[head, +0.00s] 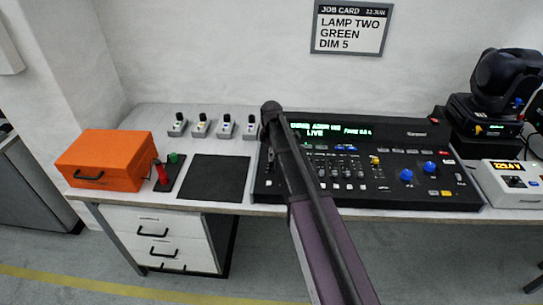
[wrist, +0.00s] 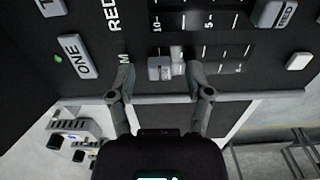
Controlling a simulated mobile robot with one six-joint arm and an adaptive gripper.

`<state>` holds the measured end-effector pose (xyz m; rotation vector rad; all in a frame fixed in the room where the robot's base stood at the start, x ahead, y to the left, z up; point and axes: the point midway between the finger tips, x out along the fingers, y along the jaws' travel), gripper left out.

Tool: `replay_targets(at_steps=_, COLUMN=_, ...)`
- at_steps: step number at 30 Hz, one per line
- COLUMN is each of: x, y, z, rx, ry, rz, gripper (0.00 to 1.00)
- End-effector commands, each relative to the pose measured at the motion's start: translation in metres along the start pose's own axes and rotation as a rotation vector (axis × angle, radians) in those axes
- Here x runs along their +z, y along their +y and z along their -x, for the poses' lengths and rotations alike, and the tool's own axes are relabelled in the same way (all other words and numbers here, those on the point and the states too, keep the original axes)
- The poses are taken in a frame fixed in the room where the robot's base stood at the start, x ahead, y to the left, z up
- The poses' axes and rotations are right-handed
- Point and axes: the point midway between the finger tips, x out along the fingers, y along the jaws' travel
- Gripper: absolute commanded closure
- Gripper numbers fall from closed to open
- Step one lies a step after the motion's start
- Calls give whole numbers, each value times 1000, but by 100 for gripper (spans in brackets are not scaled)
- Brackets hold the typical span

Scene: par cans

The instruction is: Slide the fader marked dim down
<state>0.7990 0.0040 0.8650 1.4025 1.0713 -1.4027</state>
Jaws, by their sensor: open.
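The black lighting console (head: 400,165) stands on the bench in the head view. In the wrist view its panel (wrist: 235,55) fills the top, with labels turned sideways. A grey fader cap (wrist: 160,68) sits near the 10 end of its scale, beside a partly hidden label ending in M. My gripper (wrist: 160,76) is open, with one finger on each side of this cap. I cannot tell whether either finger touches it. In the head view my arm crosses in front of the console, and I cannot make out the fingers there.
The wall job card (head: 350,27) reads LAMP TWO GREEN DIM 5. Button ONE (wrist: 75,55) lies left in the wrist view. An orange case (head: 105,160), black mat (head: 213,177) and several small switch boxes (head: 226,125) lie left of the console. A moving-head lamp (head: 505,85) stands right.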

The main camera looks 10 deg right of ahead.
Motion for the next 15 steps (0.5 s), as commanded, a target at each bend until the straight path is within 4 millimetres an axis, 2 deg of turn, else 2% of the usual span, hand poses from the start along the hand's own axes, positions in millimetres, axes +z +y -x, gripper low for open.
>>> replay_targets(at_steps=9, x=0, y=0, z=0, rx=0, ry=0, rz=0, gripper=34)
replay_targets(at_steps=15, x=0, y=0, z=0, rx=0, ry=0, rz=0, gripper=94)
